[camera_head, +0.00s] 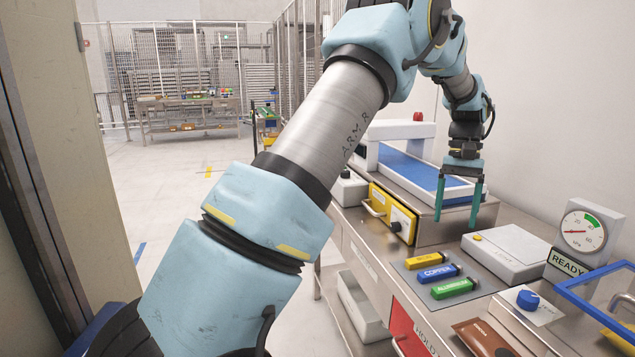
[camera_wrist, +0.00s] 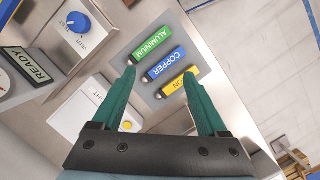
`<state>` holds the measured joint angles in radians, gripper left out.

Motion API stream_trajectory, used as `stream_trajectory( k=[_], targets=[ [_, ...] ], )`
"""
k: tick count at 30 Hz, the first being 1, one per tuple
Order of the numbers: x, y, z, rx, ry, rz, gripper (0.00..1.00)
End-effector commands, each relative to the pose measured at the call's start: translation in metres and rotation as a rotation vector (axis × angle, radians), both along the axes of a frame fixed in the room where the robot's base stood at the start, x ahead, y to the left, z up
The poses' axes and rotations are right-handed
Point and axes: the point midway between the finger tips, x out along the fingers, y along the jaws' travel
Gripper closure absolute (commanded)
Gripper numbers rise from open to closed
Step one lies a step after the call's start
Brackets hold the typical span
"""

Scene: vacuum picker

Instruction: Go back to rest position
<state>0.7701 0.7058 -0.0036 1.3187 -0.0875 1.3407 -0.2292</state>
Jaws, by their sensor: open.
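My gripper (camera_head: 459,203) is open and empty. In the head view it hangs with its teal fingers pointing down, above the counter near the end of the blue conveyor belt (camera_head: 405,169). In the wrist view my gripper (camera_wrist: 160,88) shows both fingers spread apart, with nothing between them but the counter below. Three labelled blocks lie side by side on a grey mat: a yellow one (camera_head: 426,261), a blue COPPER one (camera_head: 438,273) and a green ALUMINUM one (camera_head: 454,288). They also show in the wrist view beyond the fingertips, apart from them.
A white box (camera_head: 506,252) and a gauge (camera_head: 583,231) with a READY sign stand on the right. A yellow drawer unit (camera_head: 391,212) is under the belt's near side. A blue knob (camera_head: 527,299), brown item (camera_head: 486,338) and blue frame (camera_head: 600,300) are in front. Floor at left is clear.

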Motion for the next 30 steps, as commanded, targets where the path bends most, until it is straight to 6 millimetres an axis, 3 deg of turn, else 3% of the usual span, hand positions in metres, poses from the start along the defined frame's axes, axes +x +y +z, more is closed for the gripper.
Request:
stream_trajectory(
  k=[1,3,8,11,15,18,21,25,30],
  targets=[
    [0.010,0.034,0.002,-0.013,-0.020,0.041,0.24],
    [0.020,0.077,0.000,-0.032,-0.054,0.088,0.24],
    [0.021,0.175,-0.006,-0.066,-0.136,0.189,0.24],
    [0.007,0.234,-0.012,-0.079,-0.189,0.247,0.24],
    [-0.029,0.307,-0.023,-0.090,-0.264,0.324,0.24],
    [-0.057,0.345,-0.031,-0.092,-0.309,0.363,0.24],
    [-0.080,0.368,-0.037,-0.092,-0.344,0.391,0.24],
    [-0.098,0.383,-0.043,-0.090,-0.366,0.411,0.24],
    [-0.102,0.386,-0.044,-0.091,-0.371,0.413,0.24]
  ],
)
